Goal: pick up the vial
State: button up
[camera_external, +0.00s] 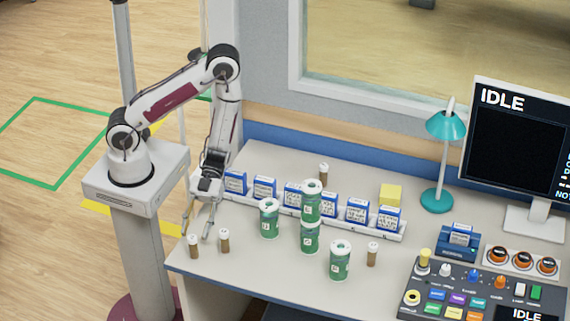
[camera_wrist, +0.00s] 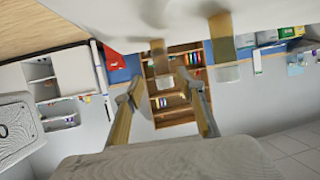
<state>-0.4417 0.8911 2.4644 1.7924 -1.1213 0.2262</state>
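Several small amber vials with white caps stand on the desk. One vial (camera_external: 193,247) is at the desk's left corner and another vial (camera_external: 224,241) is just right of it. My gripper (camera_external: 196,234) points down at that corner, open, with its fingers near these two vials. In the wrist view my gripper (camera_wrist: 162,92) has its fingers apart with no vial held between them. That view is upside down; a vial (camera_wrist: 160,58) and a second vial (camera_wrist: 222,45) hang from the top, beyond the fingertips. Other vials stand at the back (camera_external: 323,173) and right (camera_external: 372,254).
Green canisters (camera_external: 340,262), one stacked on another, stand mid-desk. A rack (camera_external: 395,232) of blue-white boxes runs behind them. A teal lamp (camera_external: 440,165), monitor (camera_external: 512,150) and button panel (camera_external: 480,292) are at right. The desk's front left is mostly clear.

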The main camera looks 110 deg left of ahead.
aim_at(193, 244)
jog(key=shift+d, duration=0.1)
dwell(0.3)
jog(key=shift+w+x, duration=0.15)
jog(key=shift+x, duration=1.15)
jog(key=shift+w+x, duration=0.1)
jog(key=shift+x, duration=1.15)
grip_shut()
